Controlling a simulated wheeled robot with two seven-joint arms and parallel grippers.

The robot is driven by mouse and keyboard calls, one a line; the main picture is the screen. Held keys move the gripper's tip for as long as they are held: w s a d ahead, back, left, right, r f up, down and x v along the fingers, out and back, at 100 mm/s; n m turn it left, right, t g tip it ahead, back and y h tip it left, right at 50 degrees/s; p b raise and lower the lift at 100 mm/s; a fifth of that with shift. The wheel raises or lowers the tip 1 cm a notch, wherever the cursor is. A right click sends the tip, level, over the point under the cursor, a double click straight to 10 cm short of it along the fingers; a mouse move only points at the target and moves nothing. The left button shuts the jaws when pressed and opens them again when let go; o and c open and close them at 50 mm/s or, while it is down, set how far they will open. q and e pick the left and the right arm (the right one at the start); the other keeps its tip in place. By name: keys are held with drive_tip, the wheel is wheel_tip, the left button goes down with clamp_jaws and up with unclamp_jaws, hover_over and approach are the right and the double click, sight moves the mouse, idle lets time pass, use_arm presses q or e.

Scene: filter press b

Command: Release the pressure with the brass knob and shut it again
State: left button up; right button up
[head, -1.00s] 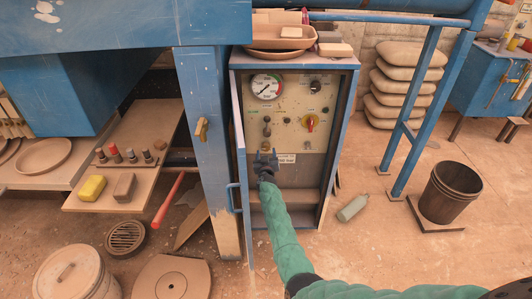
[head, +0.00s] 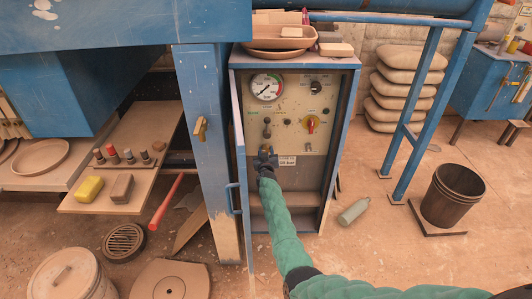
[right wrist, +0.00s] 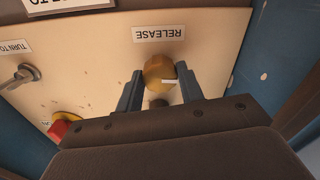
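The brass knob (right wrist: 160,72) sits below the RELEASE label (right wrist: 159,34), which reads upside down in the right wrist view. It has a pale pointer mark. My right gripper (right wrist: 160,76) has one finger on each side of the knob, close against its edges. In the head view my right gripper (head: 266,151) is at the lower left of the cabinet's cream panel (head: 290,142) and hides the knob. The pressure gauge (head: 266,87) is at the panel's upper left; its needle is too small to read exactly. My left gripper is out of view.
A red and yellow rotary switch (head: 312,123) and a dark knob (head: 316,88) are on the panel's right side. The cabinet's blue door (head: 239,150) stands open at the left. A green bottle (head: 353,211) lies on the floor beside the cabinet.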

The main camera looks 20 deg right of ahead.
drive_tip(key=c, duration=0.5)
drive_tip(key=shift+o, duration=0.2)
